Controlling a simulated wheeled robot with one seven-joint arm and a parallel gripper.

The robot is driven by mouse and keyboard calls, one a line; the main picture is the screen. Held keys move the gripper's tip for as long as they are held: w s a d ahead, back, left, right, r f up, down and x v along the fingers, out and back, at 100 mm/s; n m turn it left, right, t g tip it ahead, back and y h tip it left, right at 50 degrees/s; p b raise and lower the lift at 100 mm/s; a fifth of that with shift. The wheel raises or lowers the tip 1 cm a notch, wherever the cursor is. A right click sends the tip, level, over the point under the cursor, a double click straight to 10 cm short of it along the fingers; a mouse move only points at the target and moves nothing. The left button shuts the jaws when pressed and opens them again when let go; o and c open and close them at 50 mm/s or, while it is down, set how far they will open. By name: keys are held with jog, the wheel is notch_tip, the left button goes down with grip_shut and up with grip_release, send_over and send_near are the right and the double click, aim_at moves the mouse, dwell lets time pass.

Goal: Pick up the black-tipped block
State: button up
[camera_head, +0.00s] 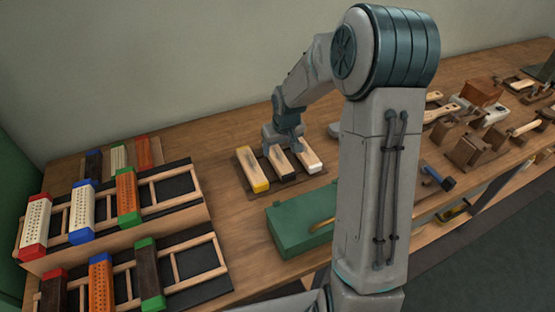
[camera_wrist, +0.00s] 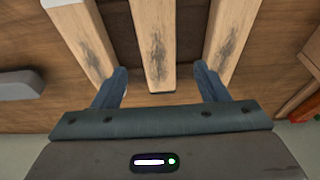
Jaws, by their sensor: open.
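The black-tipped block (camera_head: 285,168) is pale wood and lies in the middle of three blocks in the head view, its black end toward the front. The yellow-tipped block (camera_head: 251,170) lies to its left and the white-tipped block (camera_head: 308,155) to its right. My gripper (camera_head: 283,151) is over the back part of the middle block. In the wrist view my gripper (camera_wrist: 160,84) is open, with one blue finger on each side of the middle block (camera_wrist: 156,40). That block's tip is out of the wrist view. I cannot tell whether the fingers touch it.
The neighbouring blocks lie close beside the fingers. A green box (camera_head: 290,228) stands in front of the blocks. Racks with colour-ended brush blocks (camera_head: 82,212) fill the left of the bench. A grey object (camera_wrist: 20,84) shows at the wrist view's left. Tools crowd the right.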

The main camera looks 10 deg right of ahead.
aim_at(278, 156)
jog(key=shift+p+x, duration=0.3)
jog(key=shift+x, duration=2.3)
jog(key=shift+s+d, duration=0.1)
jog(key=c, duration=1.2)
jog(key=shift+o, duration=0.2)
